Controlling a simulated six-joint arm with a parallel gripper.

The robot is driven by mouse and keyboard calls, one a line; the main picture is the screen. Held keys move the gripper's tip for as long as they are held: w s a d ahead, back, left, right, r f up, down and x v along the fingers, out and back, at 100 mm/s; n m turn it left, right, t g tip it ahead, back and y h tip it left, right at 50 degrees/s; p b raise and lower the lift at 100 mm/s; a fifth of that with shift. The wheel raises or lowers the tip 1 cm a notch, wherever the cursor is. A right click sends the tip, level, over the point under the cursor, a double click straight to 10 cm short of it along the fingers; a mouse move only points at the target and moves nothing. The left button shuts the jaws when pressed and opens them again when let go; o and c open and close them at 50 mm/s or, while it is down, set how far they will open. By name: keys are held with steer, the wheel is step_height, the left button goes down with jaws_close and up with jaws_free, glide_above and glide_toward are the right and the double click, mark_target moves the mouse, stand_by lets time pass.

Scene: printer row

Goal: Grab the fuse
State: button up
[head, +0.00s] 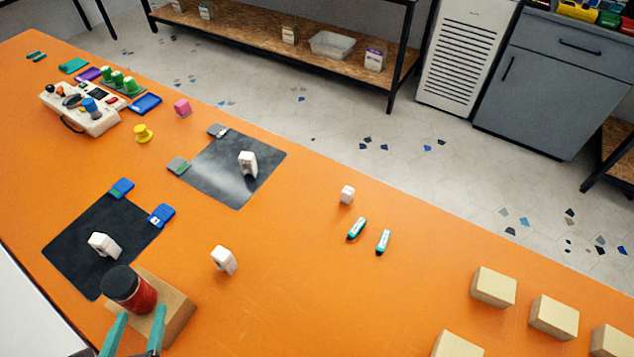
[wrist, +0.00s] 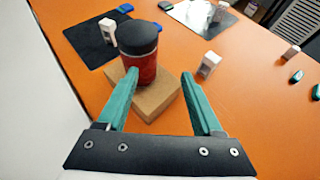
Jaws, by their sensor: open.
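No part is plainly marked as a fuse, so I cannot tell for certain which thing it is. A red cylinder with a black cap (head: 143,295) stands upright on a tan block (head: 178,322) at the lower left; it also shows in the wrist view (wrist: 144,66). My gripper (head: 141,311) is open and empty, at the near side of the cylinder. In the wrist view my gripper (wrist: 160,73) points at it; the left fingertip overlaps the cylinder's lower part, and the right fingertip is off to its right. I cannot tell whether they touch.
A white piece (head: 224,260) stands right of the block. Dark mats (head: 75,262) (head: 210,178) hold white pieces and blue or grey parts. Two teal pieces (head: 383,242) (head: 356,229) lie mid-table. Several tan blocks (head: 493,287) stand at right. Orange table (head: 310,310) between is clear.

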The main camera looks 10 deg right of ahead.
steer(key=w+d+m+g+y, duration=0.2)
steer(key=w+d+m+g, duration=0.55)
steer(key=w+m, duration=0.2)
steer(key=m+t+h, duration=0.5)
steer(key=m+h, duration=0.7)
steer(key=m, duration=2.4)
glide_above(346, 194)
steer(key=s+a, duration=1)
step_height(346, 194, down, 5)
steer(key=shift+g, duration=0.25)
steer(key=x, duration=1.5)
steer(key=shift+w+d+f, duration=0.1)
steer(key=shift+d, duration=0.05)
jaws_close()
